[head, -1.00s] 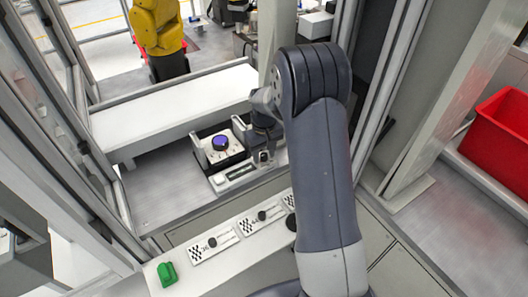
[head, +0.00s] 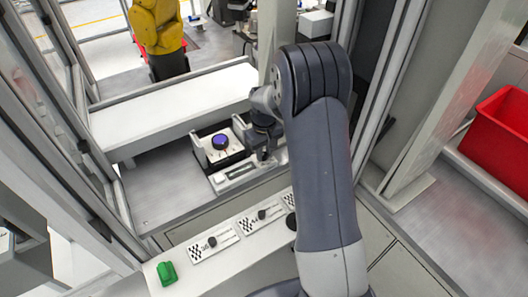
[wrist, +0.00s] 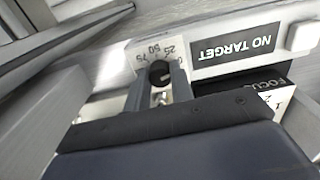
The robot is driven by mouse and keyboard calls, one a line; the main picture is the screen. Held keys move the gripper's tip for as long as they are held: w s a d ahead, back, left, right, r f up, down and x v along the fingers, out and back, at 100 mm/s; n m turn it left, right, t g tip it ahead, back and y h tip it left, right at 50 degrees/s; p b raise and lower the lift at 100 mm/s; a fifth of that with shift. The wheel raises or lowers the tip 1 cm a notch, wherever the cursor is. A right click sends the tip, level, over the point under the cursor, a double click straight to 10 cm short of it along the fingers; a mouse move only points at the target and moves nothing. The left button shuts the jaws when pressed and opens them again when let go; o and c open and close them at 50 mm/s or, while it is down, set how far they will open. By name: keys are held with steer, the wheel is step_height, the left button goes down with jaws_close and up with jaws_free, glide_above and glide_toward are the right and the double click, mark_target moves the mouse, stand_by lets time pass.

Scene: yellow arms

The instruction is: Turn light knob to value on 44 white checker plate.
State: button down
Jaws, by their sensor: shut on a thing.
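The light knob (wrist: 160,72) is a small round black knob in the wrist view. It stands on a white scale plate (wrist: 143,48) with numbers such as 25, 50 and 75. My gripper (wrist: 161,84) is shut on the knob, with one finger on each side. In the head view my gripper (head: 265,153) is over the right part of the station, and it hides the knob there. White checker plates (head: 213,243) lie on the front ledge, each with a checker pattern and a small black knob. Their numbers are too small to read surely.
A NO TARGET display (wrist: 234,50) is beside the scale, near a FOCUS label (wrist: 258,86). A blue-topped dial (head: 220,142) stands left of my gripper. A green object (head: 167,273) is on the ledge's left end. Frame posts (head: 395,100) stand close on the right.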

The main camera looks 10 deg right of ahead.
mark_target(264, 154)
steer(key=n+b, duration=0.1)
steer(key=n, duration=0.2)
steer(key=shift+n+b, duration=0.65)
steer(key=shift+n, duration=1.45)
steer(key=c, duration=1.2)
jaws_free()
steer(key=shift+c, duration=0.2)
steer(key=shift+r, duration=0.1)
step_height(264, 154, up, 11)
steer(key=b, duration=0.1)
steer(key=shift+f, duration=0.2)
